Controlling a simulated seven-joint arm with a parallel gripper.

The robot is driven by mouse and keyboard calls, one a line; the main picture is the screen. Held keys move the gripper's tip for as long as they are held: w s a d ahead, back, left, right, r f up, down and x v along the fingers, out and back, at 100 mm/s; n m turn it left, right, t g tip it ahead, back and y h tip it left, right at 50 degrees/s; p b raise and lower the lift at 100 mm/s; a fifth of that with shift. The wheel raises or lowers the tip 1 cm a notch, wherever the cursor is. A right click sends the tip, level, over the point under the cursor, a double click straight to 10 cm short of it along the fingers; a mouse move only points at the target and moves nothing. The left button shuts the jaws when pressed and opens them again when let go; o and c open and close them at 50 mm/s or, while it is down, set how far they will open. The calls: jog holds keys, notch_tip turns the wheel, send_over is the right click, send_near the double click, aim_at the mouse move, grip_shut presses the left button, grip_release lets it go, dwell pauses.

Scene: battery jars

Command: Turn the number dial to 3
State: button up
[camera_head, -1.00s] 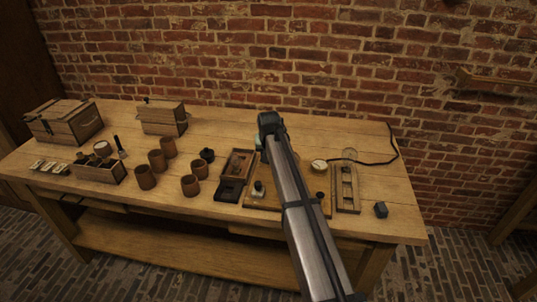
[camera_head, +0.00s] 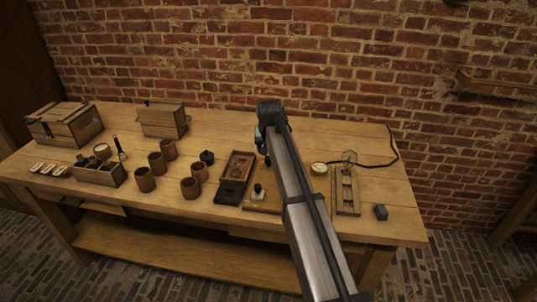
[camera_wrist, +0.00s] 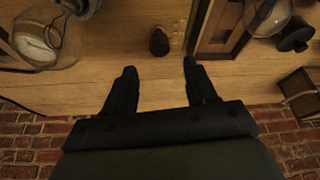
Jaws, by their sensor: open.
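No numbers can be read, so I cannot tell for sure which part is the number dial. In the wrist view a small dark knob (camera_wrist: 159,42) stands on the wood, just beyond the gap between my fingertips. My gripper (camera_wrist: 159,68) is open and empty, its two black fingers apart and not touching the knob. A round white-faced gauge (camera_wrist: 38,42) is at the left of the wrist view; it also shows in the head view (camera_head: 319,168), right of my arm.
A dark wooden tray (camera_head: 237,166) lies left of the board. A wooden frame (camera_head: 347,190) and a dark block (camera_head: 381,212) lie to the right. Several brown jars (camera_head: 190,187) and two wooden boxes (camera_head: 64,124) stand left. A cable runs along the back right.

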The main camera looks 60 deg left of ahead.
jog(key=v, duration=0.7)
jog(key=shift+s+d+r, duration=0.1)
dwell(0.4)
